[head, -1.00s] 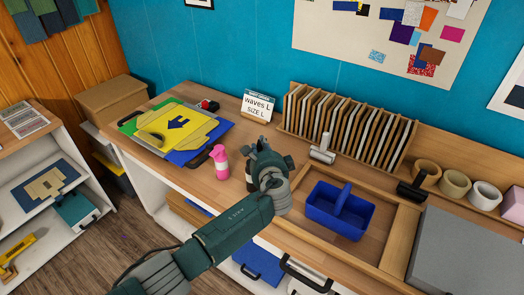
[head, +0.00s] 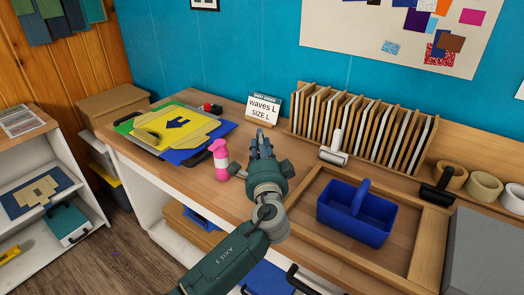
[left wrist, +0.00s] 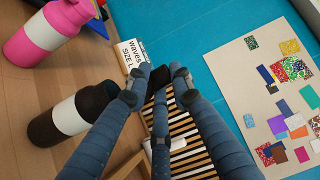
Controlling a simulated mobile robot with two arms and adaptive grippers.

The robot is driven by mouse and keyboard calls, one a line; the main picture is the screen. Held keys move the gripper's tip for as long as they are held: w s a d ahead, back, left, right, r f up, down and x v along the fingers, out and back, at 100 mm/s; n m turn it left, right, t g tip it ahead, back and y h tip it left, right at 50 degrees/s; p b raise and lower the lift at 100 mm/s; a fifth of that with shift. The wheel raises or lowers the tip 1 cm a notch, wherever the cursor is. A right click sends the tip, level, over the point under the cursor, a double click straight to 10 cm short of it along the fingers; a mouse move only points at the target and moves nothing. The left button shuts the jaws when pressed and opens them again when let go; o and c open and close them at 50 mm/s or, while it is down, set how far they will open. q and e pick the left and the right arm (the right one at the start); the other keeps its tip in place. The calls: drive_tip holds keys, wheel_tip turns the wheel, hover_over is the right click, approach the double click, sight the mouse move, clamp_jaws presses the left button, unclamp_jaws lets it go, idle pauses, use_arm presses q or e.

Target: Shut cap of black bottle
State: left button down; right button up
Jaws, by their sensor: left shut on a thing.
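The black bottle (left wrist: 97,103) with a white band shows at the lower left of the left wrist view, partly covered by a finger. In the head view it is hidden behind my left gripper and arm. My left gripper (head: 262,142) is over the bench, just right of the pink bottle (head: 220,162). In the left wrist view, the fingertips of my left gripper (left wrist: 158,80) are shut on a small black piece (left wrist: 160,76), which looks like the bottle's cap. Whether it is joined to the bottle is hidden by the fingers. My right gripper is not in view.
The pink bottle (left wrist: 47,32) stands near the black one. A size sign (head: 263,108) and a slotted wooden rack (head: 350,125) are behind. A blue caddy (head: 357,215) sits in the wooden tray at right. Coloured sheets (head: 175,130) lie at left.

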use_arm(q)
drive_tip(key=shift+a+f, duration=0.15)
drive_tip(key=c, duration=1.5)
unclamp_jaws()
drive_tip(key=s, duration=0.8)
drive_tip(key=s+d, duration=0.1)
drive_tip(key=s, duration=0.3)
drive_tip(key=shift+f, duration=0.4)
